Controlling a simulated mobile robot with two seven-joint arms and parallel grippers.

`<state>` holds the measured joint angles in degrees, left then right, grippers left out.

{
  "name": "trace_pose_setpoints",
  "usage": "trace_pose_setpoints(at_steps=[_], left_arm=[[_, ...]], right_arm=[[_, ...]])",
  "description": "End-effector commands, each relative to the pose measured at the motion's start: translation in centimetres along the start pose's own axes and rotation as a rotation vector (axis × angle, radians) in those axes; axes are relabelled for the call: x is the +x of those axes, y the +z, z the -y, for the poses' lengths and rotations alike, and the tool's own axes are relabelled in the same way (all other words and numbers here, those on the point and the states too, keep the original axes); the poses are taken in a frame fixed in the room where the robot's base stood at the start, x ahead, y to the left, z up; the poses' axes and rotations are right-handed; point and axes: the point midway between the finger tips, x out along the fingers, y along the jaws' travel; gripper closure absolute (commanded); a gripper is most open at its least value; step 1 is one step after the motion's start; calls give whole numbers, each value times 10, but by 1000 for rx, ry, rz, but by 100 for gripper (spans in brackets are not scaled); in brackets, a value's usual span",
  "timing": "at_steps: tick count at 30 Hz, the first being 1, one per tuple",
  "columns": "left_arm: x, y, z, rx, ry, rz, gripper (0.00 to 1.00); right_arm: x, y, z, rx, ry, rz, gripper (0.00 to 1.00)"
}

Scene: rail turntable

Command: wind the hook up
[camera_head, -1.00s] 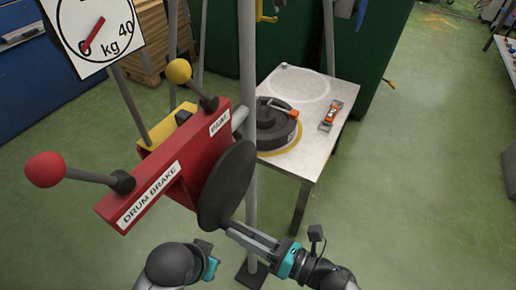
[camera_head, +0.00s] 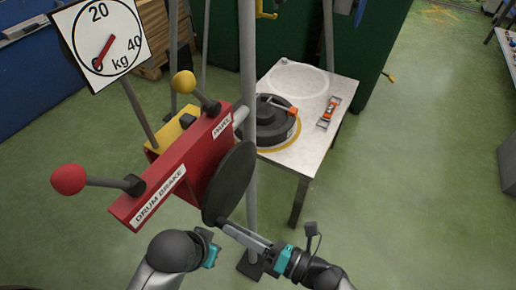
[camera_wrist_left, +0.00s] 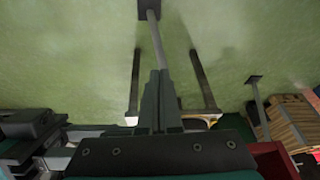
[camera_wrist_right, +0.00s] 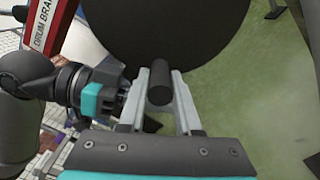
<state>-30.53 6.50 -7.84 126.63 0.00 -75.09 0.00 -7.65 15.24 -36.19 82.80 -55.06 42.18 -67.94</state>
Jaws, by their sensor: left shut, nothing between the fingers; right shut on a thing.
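The red winch box (camera_head: 180,172) with "DRUM BRAKE" and "PAWL" labels stands at the left centre of the head view. A black crank disc (camera_head: 230,182) is on its right side. My right gripper (camera_head: 225,228) is at the disc's lower edge. In the right wrist view my right gripper (camera_wrist_right: 160,75) is shut on the dark crank handle (camera_wrist_right: 170,92), which sticks out from the disc. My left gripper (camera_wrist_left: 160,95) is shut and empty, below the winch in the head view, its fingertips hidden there. I cannot make out the hook or rope for certain.
A red-knobbed lever (camera_head: 68,179) and a yellow-knobbed lever (camera_head: 184,83) rise from the winch. A grey pole (camera_head: 249,70) stands behind the disc. The kg dial's needle (camera_head: 104,52) points near zero. A white table (camera_head: 305,150) carries a black turntable (camera_head: 268,120).

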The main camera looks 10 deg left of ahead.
Motion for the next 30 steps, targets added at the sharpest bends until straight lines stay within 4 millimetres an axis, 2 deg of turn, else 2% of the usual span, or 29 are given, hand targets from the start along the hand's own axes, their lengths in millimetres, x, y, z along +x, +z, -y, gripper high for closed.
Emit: trace_pose_setpoints(at_steps=[5, 19, 30], left_arm=[[-4, -1, 0, 0, 0, 0, 100], [-35, -13, 1, 0, 0, 0, 100], [-38, -14, 1, 0, 0, 0, 100]], right_arm=[[2, 0, -7, 18, 14, -1, 100], [2, 6, -30, 262, 14, -2, 100], [2, 6, -32, 312, 16, 0, 100]])
